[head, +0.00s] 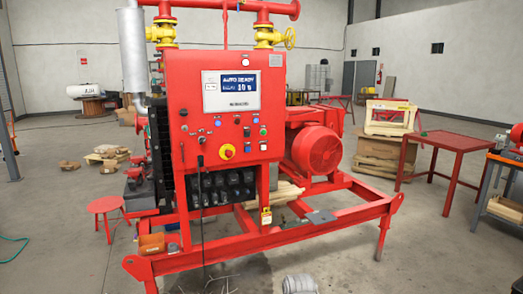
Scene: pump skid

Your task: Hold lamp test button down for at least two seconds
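The red control panel (215,90) stands upright at the front of the pump skid. Its lit display (231,88) reads "AUTO READY" with smaller text under it. Several small buttons, lamps and switches sit below the display, among them a blue one (218,123) and a green one (263,131). The labels are too small to read, so I cannot tell which one is the lamp test button. A red emergency-stop knob on a yellow disc (226,151) is lower down.
The skid's red base frame (340,218) runs along the floor before the panel. A black cable (201,215) hangs down the front. A red stool (106,206) is at left, a red table (457,142) at right. The floor at front left (75,255) is mostly clear.

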